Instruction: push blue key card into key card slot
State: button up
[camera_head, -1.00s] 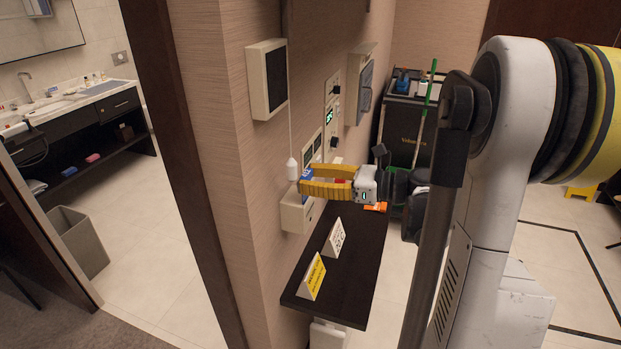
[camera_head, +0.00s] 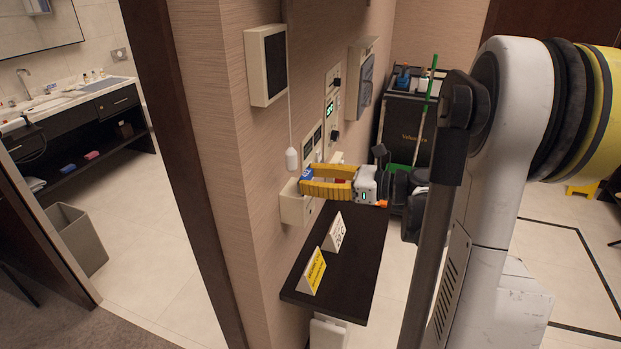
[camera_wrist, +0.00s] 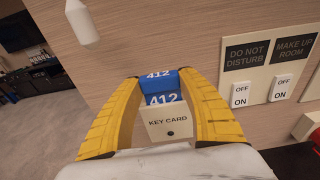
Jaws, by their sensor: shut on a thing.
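The blue key card (camera_wrist: 160,86), marked 412, is between the yellow fingertips of my gripper (camera_wrist: 160,92) in the wrist view. A bit of its blue (camera_head: 306,174) shows by the fingertips in the head view. My gripper (camera_head: 303,181) is shut on the card. The key card slot is a beige wall box labelled KEY CARD (camera_wrist: 167,121), directly below the card in the wrist view. The box (camera_head: 292,207) also shows under the fingertips in the head view. The card's lower edge meets the box top in the picture; I cannot tell how deep it sits.
Wall switches (camera_wrist: 254,92) are right of the slot. A white hanging pull (camera_head: 291,159) is close to the fingertips. A dark shelf (camera_head: 350,263) with two small signs is below. A wall speaker (camera_head: 266,65) is above, and a dark cart (camera_head: 405,125) stands behind.

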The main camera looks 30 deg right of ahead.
jog(key=shift+f+b, duration=0.3)
jog(key=shift+f, duration=0.1)
jog(key=o, duration=0.9)
jog(key=v, duration=1.2)
jog(key=shift+r, duration=0.1)
